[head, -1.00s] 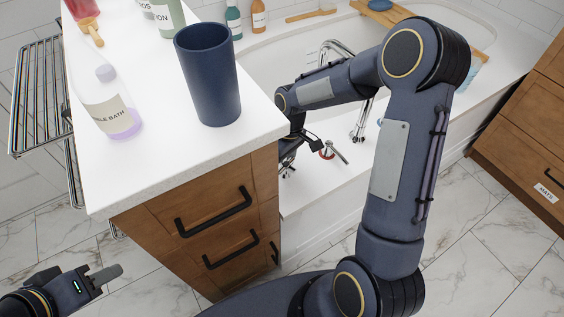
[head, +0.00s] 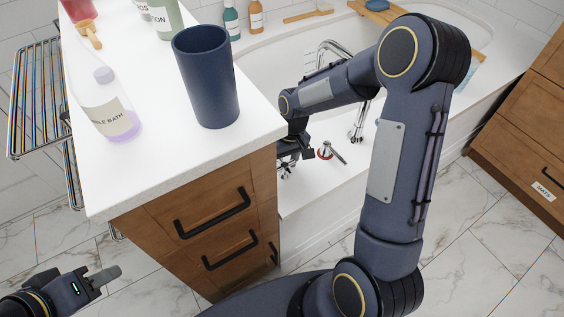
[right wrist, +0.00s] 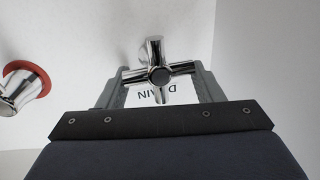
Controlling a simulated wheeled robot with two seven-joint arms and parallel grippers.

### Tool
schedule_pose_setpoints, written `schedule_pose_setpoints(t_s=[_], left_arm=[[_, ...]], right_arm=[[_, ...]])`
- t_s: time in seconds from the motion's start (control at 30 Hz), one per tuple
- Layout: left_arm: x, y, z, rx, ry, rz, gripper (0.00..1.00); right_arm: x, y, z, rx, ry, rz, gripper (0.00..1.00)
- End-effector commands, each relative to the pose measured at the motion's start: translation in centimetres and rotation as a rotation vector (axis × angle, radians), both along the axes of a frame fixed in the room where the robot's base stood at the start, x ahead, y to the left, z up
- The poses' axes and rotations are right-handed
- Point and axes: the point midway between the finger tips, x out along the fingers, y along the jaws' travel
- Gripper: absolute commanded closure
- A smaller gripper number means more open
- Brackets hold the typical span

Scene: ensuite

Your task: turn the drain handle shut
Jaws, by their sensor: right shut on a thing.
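The drain handle (right wrist: 160,74) is a chrome cross-shaped tap handle on the tub's white surface. A white label reading "DRAIN" (right wrist: 153,95) appears upside down beneath it in the right wrist view. My right gripper (right wrist: 158,80) is shut on the handle, with one grey finger on each side of it. In the head view, the right gripper (head: 297,150) is beyond the counter's corner, and the chrome handle (head: 287,170) shows only partly below it. My left gripper (head: 105,276) is at the lower left, away from the tub; its jaw gap is not clear.
A chrome lever with a red collar (head: 332,152) is close to the right gripper; it also shows in the right wrist view (right wrist: 22,88). The counter (head: 170,150) with a blue cup (head: 208,85) stands left of my right arm. A chrome faucet (head: 335,50) rises behind.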

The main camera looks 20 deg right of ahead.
Motion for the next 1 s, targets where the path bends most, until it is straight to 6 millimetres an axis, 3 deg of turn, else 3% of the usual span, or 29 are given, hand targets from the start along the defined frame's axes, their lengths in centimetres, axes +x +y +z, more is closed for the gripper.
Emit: schedule_pose_setpoints(t_s=[0.17,0.2,0.33,0.67,1.0], left_arm=[[0.0,0.0,0.0,0.0,0.0,0.0,0.64],[0.0,0.0,0.0,0.0,0.0,0.0,0.64],[0.0,0.0,0.0,0.0,0.0,0.0,0.64],[0.0,0.0,0.2,0.0,0.0,0.0,0.64],[0.0,0.0,1.8,0.0,0.0,0.0,0.64]], right_arm=[[0.0,-0.1,0.0,-0.001,0.0,-0.002,0.62],[0.0,-0.1,0.0,-0.001,0.001,-0.002,0.34],[0.0,-0.1,0.0,-0.001,0.001,-0.001,0.19],[0.0,-0.1,0.5,0.0,0.0,0.0,0.19],[0.2,-1.2,5.9,0.0,-0.003,-0.002,0.19]])
